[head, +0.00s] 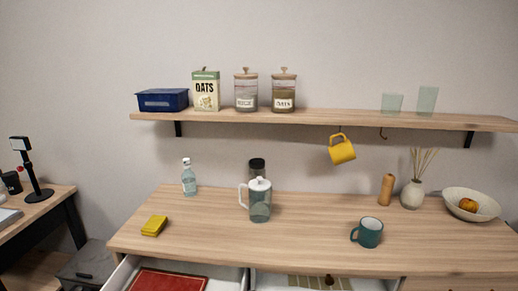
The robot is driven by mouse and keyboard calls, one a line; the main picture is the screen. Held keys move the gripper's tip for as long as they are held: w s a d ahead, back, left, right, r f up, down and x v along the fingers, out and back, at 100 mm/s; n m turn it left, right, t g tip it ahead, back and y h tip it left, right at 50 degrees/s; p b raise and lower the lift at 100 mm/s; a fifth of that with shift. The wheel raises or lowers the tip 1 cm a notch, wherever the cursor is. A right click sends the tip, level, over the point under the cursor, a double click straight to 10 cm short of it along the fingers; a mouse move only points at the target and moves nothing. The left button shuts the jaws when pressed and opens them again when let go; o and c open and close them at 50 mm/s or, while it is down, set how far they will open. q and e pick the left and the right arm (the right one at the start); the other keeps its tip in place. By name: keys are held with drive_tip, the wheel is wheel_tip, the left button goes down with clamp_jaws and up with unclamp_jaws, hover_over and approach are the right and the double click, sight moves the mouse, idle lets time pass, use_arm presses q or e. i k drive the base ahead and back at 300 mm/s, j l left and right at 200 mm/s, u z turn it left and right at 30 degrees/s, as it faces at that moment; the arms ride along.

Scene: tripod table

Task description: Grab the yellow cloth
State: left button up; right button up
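The yellow cloth (154,226) is a small folded stack lying on the left part of the wooden counter (310,232), near its front left edge. Nothing covers it. Neither of my grippers shows in the head view.
A clear bottle (189,179) stands behind the cloth. A glass pitcher (260,203) and a teal mug (368,233) stand to its right. Open drawers (246,281) jut out below the counter's front edge. A wall shelf (330,119) with jars hangs above. The counter around the cloth is clear.

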sight(154, 226)
drive_tip(key=u, duration=1.15)
